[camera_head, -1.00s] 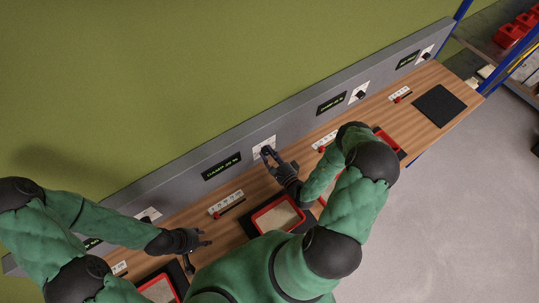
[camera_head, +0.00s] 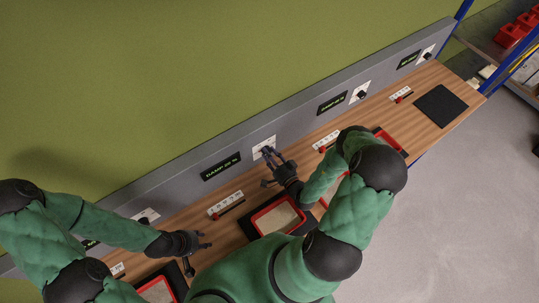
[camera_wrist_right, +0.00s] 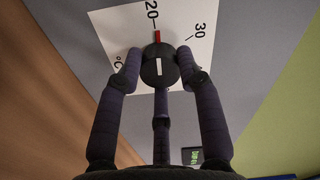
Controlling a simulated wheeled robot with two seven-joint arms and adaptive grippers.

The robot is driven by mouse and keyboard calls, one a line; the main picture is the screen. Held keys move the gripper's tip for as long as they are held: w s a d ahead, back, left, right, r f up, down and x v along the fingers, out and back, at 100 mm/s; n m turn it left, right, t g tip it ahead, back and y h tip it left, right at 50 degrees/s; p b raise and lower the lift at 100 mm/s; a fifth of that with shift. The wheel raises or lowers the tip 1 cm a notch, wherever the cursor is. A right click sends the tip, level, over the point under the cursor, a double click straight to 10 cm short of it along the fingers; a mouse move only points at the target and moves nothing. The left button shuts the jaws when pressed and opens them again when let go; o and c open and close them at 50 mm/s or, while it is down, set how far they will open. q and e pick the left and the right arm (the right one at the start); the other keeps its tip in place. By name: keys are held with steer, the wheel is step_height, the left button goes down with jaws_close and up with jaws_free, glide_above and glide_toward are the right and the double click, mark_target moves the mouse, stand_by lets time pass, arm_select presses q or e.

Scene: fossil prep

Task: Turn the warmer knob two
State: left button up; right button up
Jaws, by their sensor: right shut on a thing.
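A dark round knob (camera_wrist_right: 158,68) with a white mark sits on a white dial card (camera_wrist_right: 105,30) in the right wrist view. The card shows 20, 30 and a °C mark. A red pointer stands by the 20. My right gripper (camera_wrist_right: 160,72) is shut on this knob, a finger at each side and a third below. In the head view, my right gripper (camera_head: 267,153) reaches the dial card (camera_head: 263,142) on the grey panel, largely covering the knob. My left gripper (camera_head: 205,246) is open and empty above the bench at the lower left.
The grey back panel (camera_head: 305,122) carries several displays and other knobs, one of them farther right (camera_head: 361,94). Red-rimmed trays, one (camera_head: 298,222) near my right forearm, and sliders with white scales stand on the wooden bench (camera_head: 425,83). A dark mat (camera_head: 440,105) lies at the far right.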

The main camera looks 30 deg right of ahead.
steer(key=shift+n, duration=0.4)
steer(key=o, duration=1.2)
steer(key=shift+c, duration=0.2)
steer(key=s+d, duration=0.1)
steer(key=s, duration=1.1)
